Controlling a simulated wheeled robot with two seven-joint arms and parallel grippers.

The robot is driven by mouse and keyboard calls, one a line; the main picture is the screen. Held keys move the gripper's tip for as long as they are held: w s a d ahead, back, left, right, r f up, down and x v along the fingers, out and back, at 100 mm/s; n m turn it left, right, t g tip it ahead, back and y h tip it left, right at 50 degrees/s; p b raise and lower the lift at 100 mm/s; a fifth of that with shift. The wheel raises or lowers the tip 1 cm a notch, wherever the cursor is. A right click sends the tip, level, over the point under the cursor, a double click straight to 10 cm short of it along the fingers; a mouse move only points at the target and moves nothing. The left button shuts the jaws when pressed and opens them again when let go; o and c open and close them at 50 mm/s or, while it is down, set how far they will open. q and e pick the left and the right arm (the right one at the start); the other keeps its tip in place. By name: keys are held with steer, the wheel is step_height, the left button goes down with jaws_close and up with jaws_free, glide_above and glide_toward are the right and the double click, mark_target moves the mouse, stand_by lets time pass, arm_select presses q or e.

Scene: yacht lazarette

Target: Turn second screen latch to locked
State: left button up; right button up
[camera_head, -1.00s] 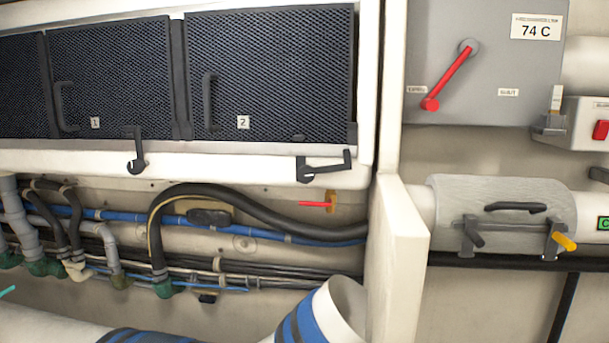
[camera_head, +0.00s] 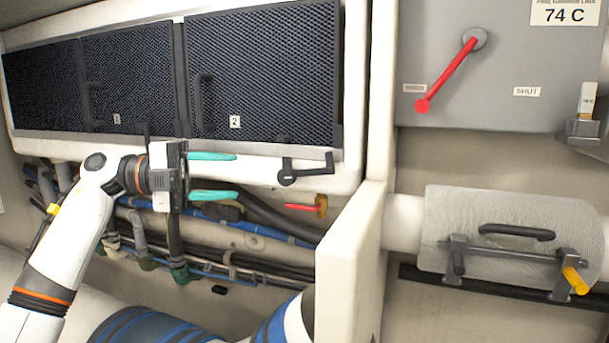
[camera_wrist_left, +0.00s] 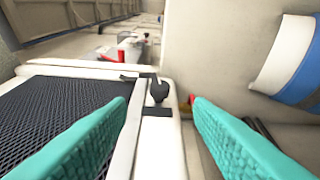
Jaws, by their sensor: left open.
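The second screen (camera_head: 262,75), a dark mesh panel marked 2, is shut in its white frame. Its black latch (camera_head: 305,168) sits on the frame below it, with its arm pointing right and a short upturned end. My left gripper (camera_head: 236,176) is open and empty, left of this latch and apart from it, its teal fingers pointing right. In the left wrist view, the latch (camera_wrist_left: 157,90) lies ahead between the two fingers. The first screen's latch (camera_head: 146,131) is mostly hidden behind my left gripper. My right gripper is not in view.
Hoses and a red-handled valve (camera_head: 304,207) run below the frame. A white upright panel (camera_head: 350,255) stands right of the latch. Farther right are a red lever (camera_head: 447,75) on a grey box and a wrapped pipe with a yellow-tipped clamp (camera_head: 575,281).

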mark_target(279, 178)
arm_select(q)
steer(key=d+p, duration=0.2)
steer(key=d, duration=0.1)
steer(key=shift+d+r, duration=0.15)
steer(key=shift+d, duration=0.25)
steer(key=d+p, duration=0.2)
steer(key=d, duration=0.3)
steer(key=shift+d, duration=0.3)
steer(key=shift+d+p, duration=0.35)
steer(key=shift+d, duration=0.1)
steer(key=shift+d+f, duration=0.15)
steer(key=shift+f, duration=0.1)
steer(key=c, duration=0.9)
jaws_close()
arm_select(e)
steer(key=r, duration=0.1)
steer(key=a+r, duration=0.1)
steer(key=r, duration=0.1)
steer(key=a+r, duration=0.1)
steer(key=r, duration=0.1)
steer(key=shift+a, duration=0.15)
